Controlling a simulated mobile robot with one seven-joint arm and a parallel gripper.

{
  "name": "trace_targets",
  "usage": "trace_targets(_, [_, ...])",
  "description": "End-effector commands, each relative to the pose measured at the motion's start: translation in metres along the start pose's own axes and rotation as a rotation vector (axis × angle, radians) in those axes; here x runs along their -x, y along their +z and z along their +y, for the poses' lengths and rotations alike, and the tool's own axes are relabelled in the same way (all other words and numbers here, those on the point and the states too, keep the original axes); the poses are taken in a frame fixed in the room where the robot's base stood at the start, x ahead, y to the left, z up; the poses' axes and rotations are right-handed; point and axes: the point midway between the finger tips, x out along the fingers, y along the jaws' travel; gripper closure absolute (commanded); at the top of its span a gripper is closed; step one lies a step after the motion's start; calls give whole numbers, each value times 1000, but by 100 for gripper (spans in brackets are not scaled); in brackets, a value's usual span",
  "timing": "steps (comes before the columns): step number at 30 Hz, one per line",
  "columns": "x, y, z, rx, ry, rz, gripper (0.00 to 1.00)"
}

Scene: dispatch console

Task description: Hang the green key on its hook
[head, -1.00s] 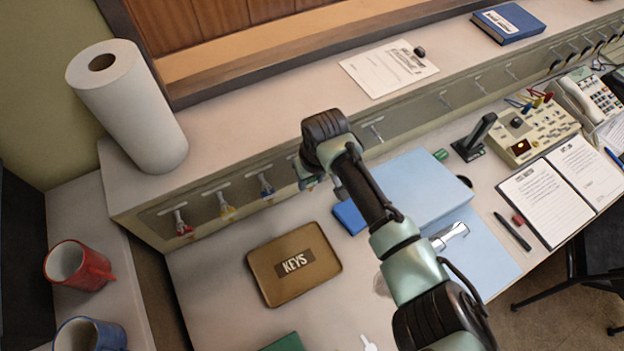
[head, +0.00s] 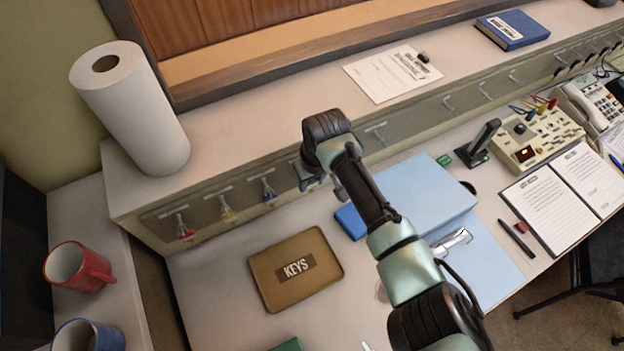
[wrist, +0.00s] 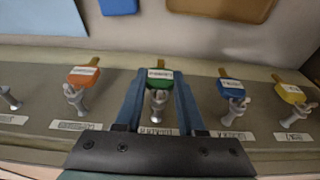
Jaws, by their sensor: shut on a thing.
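The green key (wrist: 164,81) is between the fingers of my gripper (wrist: 160,92) in the wrist view, and the gripper is shut on it. A metal hook (wrist: 157,100) overlaps the key's green head. The key sits against the hook much as the neighbouring keys sit on theirs, but I cannot tell whether the hook passes through its hole. In the head view my gripper (head: 309,180) is at the hook panel, just right of the blue key (head: 268,190). My wrist and arm hide the green key there.
In the wrist view an orange key (wrist: 84,76) and the blue key (wrist: 230,87) hang on the hooks either side, close to my fingers. A yellow key (head: 227,210) and red key (head: 183,230) hang further left. A brown KEYS tray (head: 280,287) lies below.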

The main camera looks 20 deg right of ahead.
Motion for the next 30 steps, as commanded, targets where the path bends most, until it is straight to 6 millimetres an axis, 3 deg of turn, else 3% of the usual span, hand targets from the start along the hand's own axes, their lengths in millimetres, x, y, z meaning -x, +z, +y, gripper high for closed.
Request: trace_targets(30, [-2, -7, 0, -1, -1, 0, 100])
